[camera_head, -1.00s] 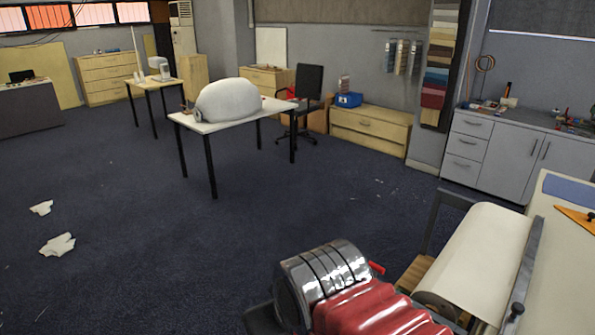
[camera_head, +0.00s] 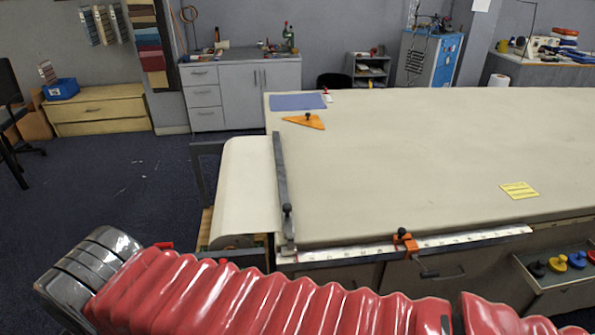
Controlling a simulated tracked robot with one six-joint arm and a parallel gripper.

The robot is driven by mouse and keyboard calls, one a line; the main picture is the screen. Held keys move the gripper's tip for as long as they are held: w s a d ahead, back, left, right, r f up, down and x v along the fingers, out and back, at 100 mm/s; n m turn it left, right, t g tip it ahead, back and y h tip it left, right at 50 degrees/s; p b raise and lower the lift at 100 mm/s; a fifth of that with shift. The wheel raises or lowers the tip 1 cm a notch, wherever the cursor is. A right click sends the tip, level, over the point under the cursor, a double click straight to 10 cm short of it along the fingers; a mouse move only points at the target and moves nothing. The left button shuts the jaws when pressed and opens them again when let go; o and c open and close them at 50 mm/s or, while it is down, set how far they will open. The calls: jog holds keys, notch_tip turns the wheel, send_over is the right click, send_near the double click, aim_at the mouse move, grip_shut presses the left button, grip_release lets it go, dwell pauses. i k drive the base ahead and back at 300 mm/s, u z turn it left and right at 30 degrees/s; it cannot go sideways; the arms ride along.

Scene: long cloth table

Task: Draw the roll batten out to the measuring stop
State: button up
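The cloth roll (camera_head: 247,185) is cream and sits at the left end of the long table (camera_head: 420,150). The roll batten (camera_head: 281,175) is a grey bar lying across the table's left end beside the roll, with a black knob (camera_head: 287,210) near its front end. The measuring stop (camera_head: 405,241) is an orange clamp with a dark knob and handle, on the white ruler (camera_head: 470,238) along the front edge, well to the right of the batten. My red-sleeved arm crosses the bottom of the view. My gripper is not visible.
An orange set square (camera_head: 304,121) and a blue sheet (camera_head: 298,102) lie at the table's far left. A yellow note (camera_head: 519,190) lies at the right. The cloth between batten and stop looks clear. Coloured knobbed pieces (camera_head: 577,259) sit on a shelf at the lower right.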

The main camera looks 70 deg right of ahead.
aim_at(286, 207)
jog(key=z, duration=1.85)
jog(key=k, duration=0.95)
jog(key=z, duration=0.3)
jog(key=i, duration=0.9)
